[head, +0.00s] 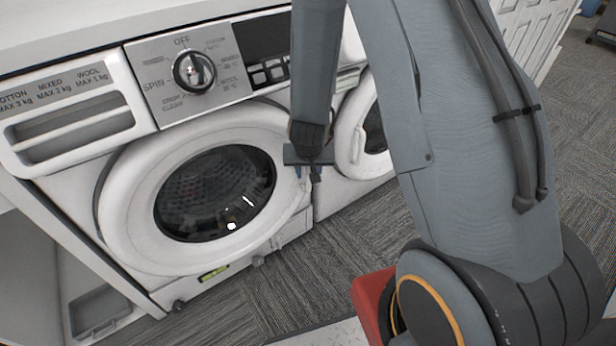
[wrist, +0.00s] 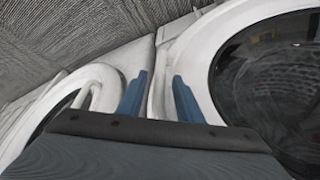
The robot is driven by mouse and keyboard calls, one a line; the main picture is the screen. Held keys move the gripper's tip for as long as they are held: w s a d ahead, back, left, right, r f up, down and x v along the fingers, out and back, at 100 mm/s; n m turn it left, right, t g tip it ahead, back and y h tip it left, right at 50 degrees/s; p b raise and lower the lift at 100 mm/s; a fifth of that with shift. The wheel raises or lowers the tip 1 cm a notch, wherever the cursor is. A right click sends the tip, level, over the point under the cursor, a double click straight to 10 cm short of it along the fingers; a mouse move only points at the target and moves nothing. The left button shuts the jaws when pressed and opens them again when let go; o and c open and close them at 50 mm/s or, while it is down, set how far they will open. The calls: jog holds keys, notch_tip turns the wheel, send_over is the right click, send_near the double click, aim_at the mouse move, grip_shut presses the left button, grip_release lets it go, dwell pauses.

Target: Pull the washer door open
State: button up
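The washer door (head: 125,205) is a round white ring with dark glass on the front of the left machine. It looks closed against the body. My gripper (head: 313,175) is at the door's right edge, pointing down toward it, and partly hides that edge. In the wrist view the door's white rim (wrist: 203,58) and dark glass fill the right side. My two blue fingers (wrist: 160,98) are apart, with part of the white front between them. I cannot tell whether they touch the door; its grip area is hidden.
A second white machine (head: 340,185) stands close on the right, its round door and handle near my gripper; it also shows at left in the wrist view (wrist: 98,78). The detergent drawer (head: 75,125) and dial (head: 194,71) are above the door. Carpet (head: 225,318) lies clear in front.

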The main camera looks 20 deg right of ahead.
jog(key=shift+x, duration=1.3)
grip_shut()
jog(key=shift+s, duration=0.15)
